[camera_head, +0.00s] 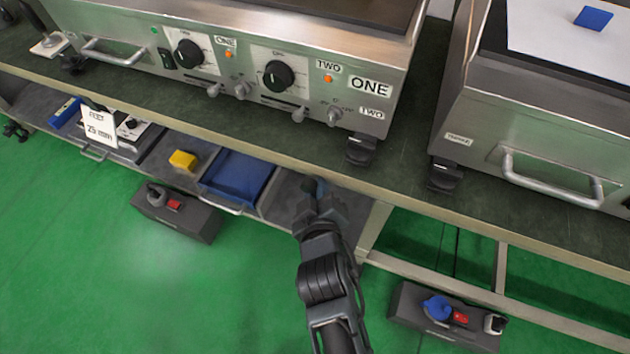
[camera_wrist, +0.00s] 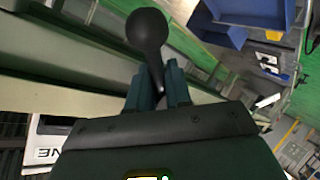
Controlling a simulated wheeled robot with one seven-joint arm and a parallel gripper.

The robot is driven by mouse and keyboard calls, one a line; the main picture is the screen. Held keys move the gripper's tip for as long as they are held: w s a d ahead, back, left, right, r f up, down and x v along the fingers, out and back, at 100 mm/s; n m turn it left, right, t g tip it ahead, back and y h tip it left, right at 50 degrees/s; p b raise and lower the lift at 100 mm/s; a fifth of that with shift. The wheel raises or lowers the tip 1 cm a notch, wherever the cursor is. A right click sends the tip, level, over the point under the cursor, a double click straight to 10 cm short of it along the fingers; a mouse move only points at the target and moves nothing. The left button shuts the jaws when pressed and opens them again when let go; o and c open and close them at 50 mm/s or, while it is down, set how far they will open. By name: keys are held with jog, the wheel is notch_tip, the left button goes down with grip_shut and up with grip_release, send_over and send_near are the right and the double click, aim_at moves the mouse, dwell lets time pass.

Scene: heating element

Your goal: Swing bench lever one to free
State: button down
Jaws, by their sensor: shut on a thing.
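A black ball-ended lever (camera_wrist: 147,32) shows in the wrist view, its narrow stem passing between my fingers. My gripper (camera_wrist: 161,85) is shut on that stem, with the ball beyond the fingertips. In the head view my gripper (camera_head: 318,190) is at the bench's front edge, over the lower shelf. The lever cannot be made out there, and its base is hidden. A ONE label (camera_head: 370,87) is on the front of the left steel unit (camera_head: 330,60). Part of a similar label (camera_wrist: 47,154) shows in the wrist view.
The bench edge (camera_head: 270,162) runs close above my gripper. A blue tray (camera_head: 237,178) and a yellow block (camera_head: 183,160) are on the lower shelf. Grey floor boxes stand at left (camera_head: 180,222) and right (camera_head: 440,325). Green floor is open at lower left.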

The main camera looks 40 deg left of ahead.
jog(key=shift+d+r+n+h+p, duration=0.15)
jog(key=shift+r+n+h+p, duration=0.1)
jog(key=shift+n+h+p, duration=0.55)
jog(key=c, duration=1.2)
grip_release()
jog(key=p+v, duration=0.2)
jog(key=v, duration=0.5)
jog(key=shift+s+d+r, duration=0.15)
jog(key=shift+s+r, duration=0.05)
jog(key=shift+s, duration=0.1)
